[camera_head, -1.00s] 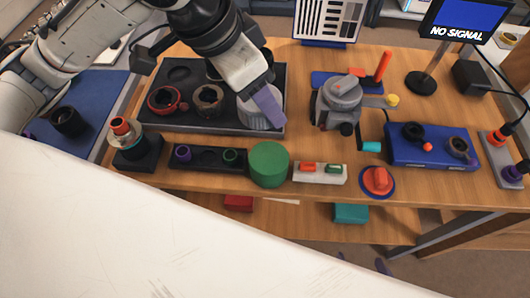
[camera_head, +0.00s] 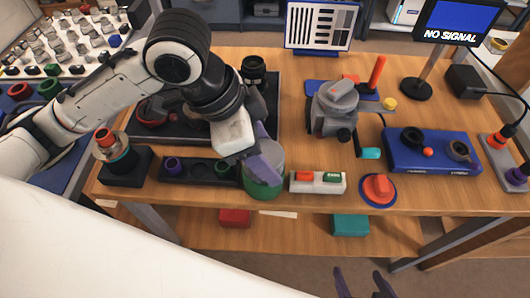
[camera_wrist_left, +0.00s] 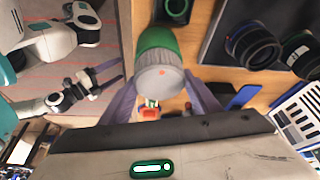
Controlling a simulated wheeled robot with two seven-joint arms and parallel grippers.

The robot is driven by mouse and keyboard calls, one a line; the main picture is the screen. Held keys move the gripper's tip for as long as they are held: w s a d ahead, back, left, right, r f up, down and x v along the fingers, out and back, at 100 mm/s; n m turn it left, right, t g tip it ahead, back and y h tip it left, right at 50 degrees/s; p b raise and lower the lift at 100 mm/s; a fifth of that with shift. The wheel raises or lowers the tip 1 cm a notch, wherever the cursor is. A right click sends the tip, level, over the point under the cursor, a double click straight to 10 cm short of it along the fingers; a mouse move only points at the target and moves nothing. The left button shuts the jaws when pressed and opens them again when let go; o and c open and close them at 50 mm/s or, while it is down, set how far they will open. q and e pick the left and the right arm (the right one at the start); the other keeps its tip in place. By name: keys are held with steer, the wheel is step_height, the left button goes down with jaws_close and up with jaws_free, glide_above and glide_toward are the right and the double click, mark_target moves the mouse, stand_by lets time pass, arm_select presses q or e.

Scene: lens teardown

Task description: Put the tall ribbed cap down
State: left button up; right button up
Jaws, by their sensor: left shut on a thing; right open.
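The tall ribbed cap (camera_head: 276,153) is grey, with a red dot on its end in the left wrist view (camera_wrist_left: 160,80). My left gripper (camera_head: 264,160) is shut on it, purple fingers on either side. The cap is directly over the green cylinder (camera_head: 262,189) near the table's front edge; the cylinder also shows behind the cap in the left wrist view (camera_wrist_left: 155,38). I cannot tell whether they touch. My right gripper (camera_head: 364,285) is open and empty at the bottom of the head view, in front of the table.
A dark strip with small rings (camera_head: 198,172) is left of the green cylinder, and a white block with red and green pieces (camera_head: 318,183) is right of it. The dark tray (camera_head: 180,132) lies behind, partly hidden by my left arm. A grey clamp device (camera_head: 335,110) stands back right.

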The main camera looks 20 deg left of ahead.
arm_select(q)
steer(key=shift+f, duration=0.15)
steer(key=o, duration=1)
steer(key=p+v, duration=0.2)
steer(key=v, duration=1)
steer(key=shift+p, duration=0.4)
